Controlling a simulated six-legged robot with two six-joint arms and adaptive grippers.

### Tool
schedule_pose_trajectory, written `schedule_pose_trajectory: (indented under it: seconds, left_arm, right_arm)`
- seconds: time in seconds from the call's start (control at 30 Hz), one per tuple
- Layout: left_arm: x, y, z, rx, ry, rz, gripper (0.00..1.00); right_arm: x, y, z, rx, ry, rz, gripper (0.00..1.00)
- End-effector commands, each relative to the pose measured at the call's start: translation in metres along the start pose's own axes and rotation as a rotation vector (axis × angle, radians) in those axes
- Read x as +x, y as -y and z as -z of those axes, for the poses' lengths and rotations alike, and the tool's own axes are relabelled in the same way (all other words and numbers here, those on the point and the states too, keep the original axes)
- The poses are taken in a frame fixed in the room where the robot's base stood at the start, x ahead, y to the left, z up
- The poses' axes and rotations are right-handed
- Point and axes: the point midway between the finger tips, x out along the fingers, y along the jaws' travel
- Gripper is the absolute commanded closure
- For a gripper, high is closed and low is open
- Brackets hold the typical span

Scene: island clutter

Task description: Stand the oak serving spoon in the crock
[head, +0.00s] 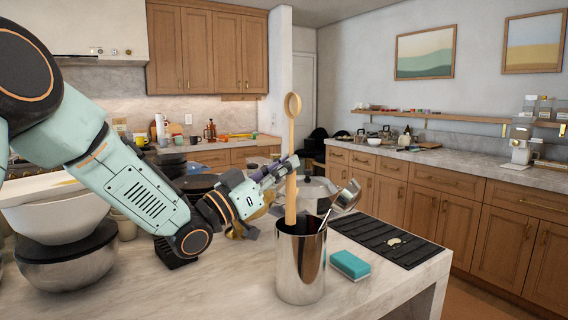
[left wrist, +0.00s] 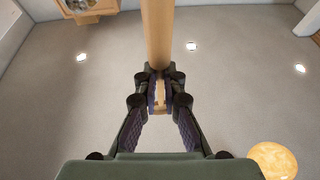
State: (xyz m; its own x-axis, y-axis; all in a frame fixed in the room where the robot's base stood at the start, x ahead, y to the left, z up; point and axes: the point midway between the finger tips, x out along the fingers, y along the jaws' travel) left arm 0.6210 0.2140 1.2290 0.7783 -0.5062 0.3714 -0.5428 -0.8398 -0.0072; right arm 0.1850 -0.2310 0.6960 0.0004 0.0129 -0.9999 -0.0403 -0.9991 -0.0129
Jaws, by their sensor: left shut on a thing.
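The oak serving spoon (head: 291,150) stands upright in the head view, its rounded end at the top. Its lower end reaches the mouth of the shiny metal crock (head: 300,268) and is hidden at the rim; how deep it goes I cannot tell. My left gripper (head: 287,171) is shut on the spoon's shaft, above the crock and slightly left of its middle. In the left wrist view, the gripper (left wrist: 157,92) closes around the pale wooden shaft (left wrist: 157,35), with the ceiling behind. My right gripper is not in view.
Stacked bowls (head: 65,265) stand at the left. The marble counter (head: 190,300) is clear in front.

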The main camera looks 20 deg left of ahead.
Motion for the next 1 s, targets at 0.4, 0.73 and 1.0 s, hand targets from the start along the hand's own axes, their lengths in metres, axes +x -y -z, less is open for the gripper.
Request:
schedule_pose_trajectory:
  seconds: [0.4, 0.73, 1.0]
  left_arm:
    - [-0.011, 0.0, -0.029, 0.0, -0.001, 0.001, 1.0]
    - [-0.02, 0.0, -0.05, -0.001, -0.001, 0.001, 1.0]
    - [-0.027, 0.0, -0.067, 0.0, -0.001, 0.001, 1.0]
  right_arm:
    - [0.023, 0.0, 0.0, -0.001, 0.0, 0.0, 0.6]
    - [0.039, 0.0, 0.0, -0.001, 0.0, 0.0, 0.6]
    - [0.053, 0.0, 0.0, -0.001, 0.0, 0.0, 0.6]
